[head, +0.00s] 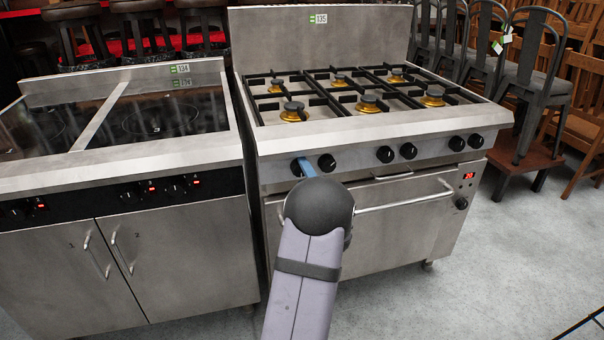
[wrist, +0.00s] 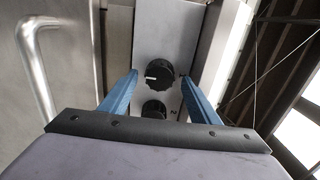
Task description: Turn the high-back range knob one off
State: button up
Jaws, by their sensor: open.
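The high-back range (head: 352,135) stands at centre with a row of black knobs along its front panel. Knob one (head: 296,168) is the leftmost, partly hidden by a blue finger of my gripper (head: 306,167). In the wrist view, knob one (wrist: 158,75) is the upper of two black knobs. Its white mark points left in that picture, toward the oven handle. My gripper (wrist: 160,80) is open, with one blue fingertip on each side of knob one. I cannot tell whether either finger touches it. The second knob (wrist: 153,109) shows just below it, between the fingers.
The second knob sits close beside knob one in the head view (head: 327,163). The oven door handle (head: 405,200) runs below the knobs. An induction range (head: 120,200) stands close on the left. Chairs (head: 545,70) stand at right, and the floor in front is clear.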

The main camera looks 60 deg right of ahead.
jog(key=shift+x, duration=1)
jog(key=shift+c, duration=0.7)
jog(key=c, duration=0.9)
